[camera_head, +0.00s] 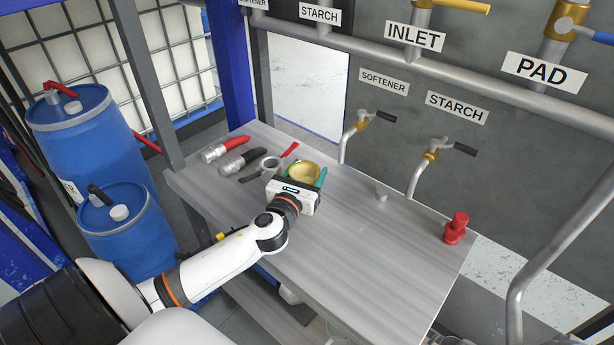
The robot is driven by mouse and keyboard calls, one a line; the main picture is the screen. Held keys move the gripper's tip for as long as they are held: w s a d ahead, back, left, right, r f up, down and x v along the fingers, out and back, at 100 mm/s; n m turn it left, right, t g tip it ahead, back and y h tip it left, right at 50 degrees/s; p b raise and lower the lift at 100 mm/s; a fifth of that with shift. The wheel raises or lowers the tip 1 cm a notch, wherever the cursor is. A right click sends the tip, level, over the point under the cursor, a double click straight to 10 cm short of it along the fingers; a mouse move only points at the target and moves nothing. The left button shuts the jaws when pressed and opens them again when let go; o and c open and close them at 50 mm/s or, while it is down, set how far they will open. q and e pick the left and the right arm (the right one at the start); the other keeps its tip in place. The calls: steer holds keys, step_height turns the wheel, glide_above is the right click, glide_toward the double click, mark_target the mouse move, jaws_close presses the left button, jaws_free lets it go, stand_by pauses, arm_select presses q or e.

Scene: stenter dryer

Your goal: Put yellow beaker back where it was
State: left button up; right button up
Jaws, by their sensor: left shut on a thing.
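The yellow beaker (303,170) is near the left rear part of the grey table (365,255), seen from above with its round open rim showing. My left gripper (301,176) reaches in from the lower left and is shut on the beaker, with teal finger parts on either side of it. The gripper's white body hides the beaker's lower part, so I cannot tell whether its base touches the table. My right gripper is not in view.
Softener (360,125) and starch (430,155) taps overhang the rear edge. The table's front is clear.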

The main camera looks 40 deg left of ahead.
arm_select(q)
steer(key=shift+f, duration=0.15)
steer(key=o, duration=0.7)
steer(key=shift+f, duration=0.2)
steer(key=o, duration=0.5)
steer(key=shift+r, duration=0.15)
